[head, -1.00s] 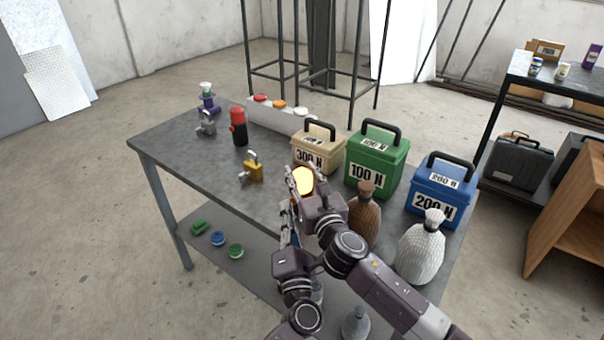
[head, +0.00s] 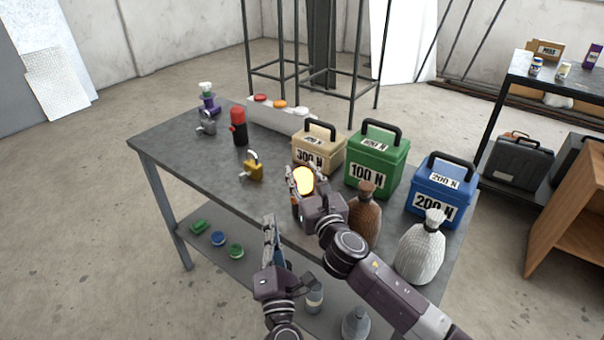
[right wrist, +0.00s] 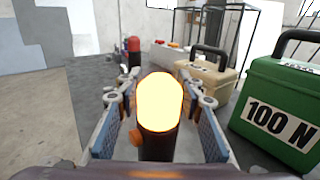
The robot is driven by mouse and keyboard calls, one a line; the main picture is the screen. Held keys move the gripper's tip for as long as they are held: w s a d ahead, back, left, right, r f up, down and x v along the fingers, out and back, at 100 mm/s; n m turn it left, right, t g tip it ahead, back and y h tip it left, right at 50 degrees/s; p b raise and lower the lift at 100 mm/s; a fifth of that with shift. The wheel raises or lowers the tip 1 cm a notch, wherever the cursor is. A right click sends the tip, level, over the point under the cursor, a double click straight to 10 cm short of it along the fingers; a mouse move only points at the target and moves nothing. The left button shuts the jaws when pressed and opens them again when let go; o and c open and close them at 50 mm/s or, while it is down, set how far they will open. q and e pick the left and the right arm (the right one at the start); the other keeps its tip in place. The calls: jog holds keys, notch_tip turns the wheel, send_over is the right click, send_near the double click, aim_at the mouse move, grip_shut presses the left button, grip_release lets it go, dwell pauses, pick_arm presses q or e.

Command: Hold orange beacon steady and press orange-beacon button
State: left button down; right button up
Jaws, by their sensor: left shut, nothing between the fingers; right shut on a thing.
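The orange beacon (head: 303,181) stands near the front edge of the table and its dome glows bright yellow-orange. In the right wrist view the beacon (right wrist: 159,105) is upright, with a dark body and a small orange button (right wrist: 136,138) on its left side. My right gripper (head: 296,182) is shut on the beacon, with a finger on each side; they also show in the right wrist view (right wrist: 160,108). My left gripper (head: 269,222) is shut and empty, apart from the beacon, to its lower left. The beacon's base is mostly hidden in the head view.
A yellow padlock (head: 253,168), a red beacon (head: 238,127) and a white box (head: 290,119) with buttons stand farther back. Tan (head: 316,147), green (head: 377,159) and blue (head: 442,188) weight boxes and brown (head: 364,215) and white (head: 421,250) sacks crowd the right. The table's left front is clear.

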jog(key=o, duration=1.4)
jog(key=shift+c, duration=0.2)
